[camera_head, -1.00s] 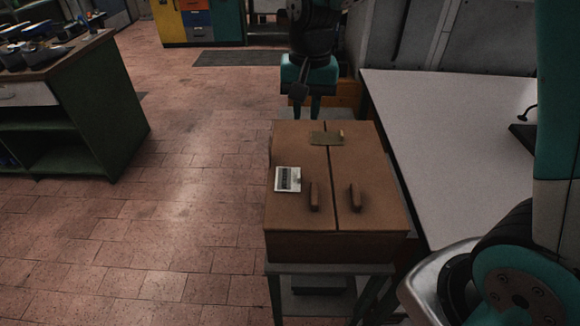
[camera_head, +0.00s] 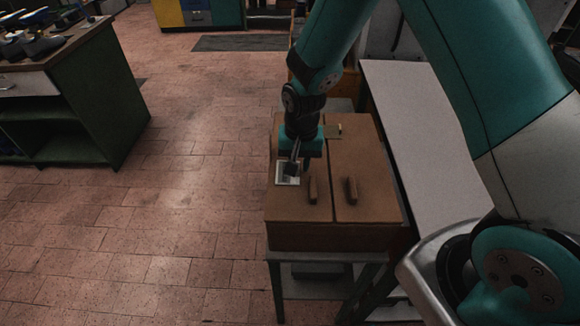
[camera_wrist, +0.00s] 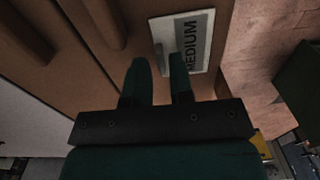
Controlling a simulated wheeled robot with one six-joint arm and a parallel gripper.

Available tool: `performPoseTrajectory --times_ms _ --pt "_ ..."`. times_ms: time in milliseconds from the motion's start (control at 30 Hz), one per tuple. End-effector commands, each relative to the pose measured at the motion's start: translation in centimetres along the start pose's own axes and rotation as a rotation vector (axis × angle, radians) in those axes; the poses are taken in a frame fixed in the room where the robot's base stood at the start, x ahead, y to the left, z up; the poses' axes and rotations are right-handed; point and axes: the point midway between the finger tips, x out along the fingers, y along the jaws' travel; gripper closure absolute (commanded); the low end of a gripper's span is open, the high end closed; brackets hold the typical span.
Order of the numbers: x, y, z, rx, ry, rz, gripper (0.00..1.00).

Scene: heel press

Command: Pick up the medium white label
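The medium white label (camera_head: 287,180) lies flat on the left part of the brown box top, near its left edge. In the wrist view the label (camera_wrist: 207,27) is a white plate with a grey field reading MEDIUM and a small raised tab on its near side. My gripper (camera_wrist: 160,66) is open, its two fingers apart with a visible gap. The right finger overlaps the label in that view, and the tab lies just beyond the gap. In the head view my gripper (camera_head: 297,166) hangs over the label and hides part of it. I cannot tell whether they touch.
The brown box (camera_head: 330,235) stands on a dark metal stand. A pale table (camera_head: 410,130) adjoins at right. The tiled floor at left is clear up to a green cabinet (camera_head: 90,110).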

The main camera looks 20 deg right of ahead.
Motion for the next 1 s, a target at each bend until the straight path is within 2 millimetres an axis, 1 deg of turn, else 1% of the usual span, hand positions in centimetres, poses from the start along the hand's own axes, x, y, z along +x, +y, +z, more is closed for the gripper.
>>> performPoseTrajectory --times_ms 100,167,400,433,467,500,1000 --pt "1.3 0.0 0.0 0.000 -0.001 0.001 0.79" --pt "1.7 0.0 0.0 0.000 -0.001 0.001 0.79" --pt "1.9 0.0 -0.1 0.000 0.002 -0.001 0.79" --pt "1.9 0.0 -0.1 0.000 0.001 -0.001 0.83" --pt "1.9 0.0 -0.1 0.000 0.001 -0.001 0.90" --pt "1.9 0.0 -0.1 0.000 0.001 -0.001 0.99" --pt "1.6 -0.1 -0.1 0.000 0.001 -0.001 1.00"
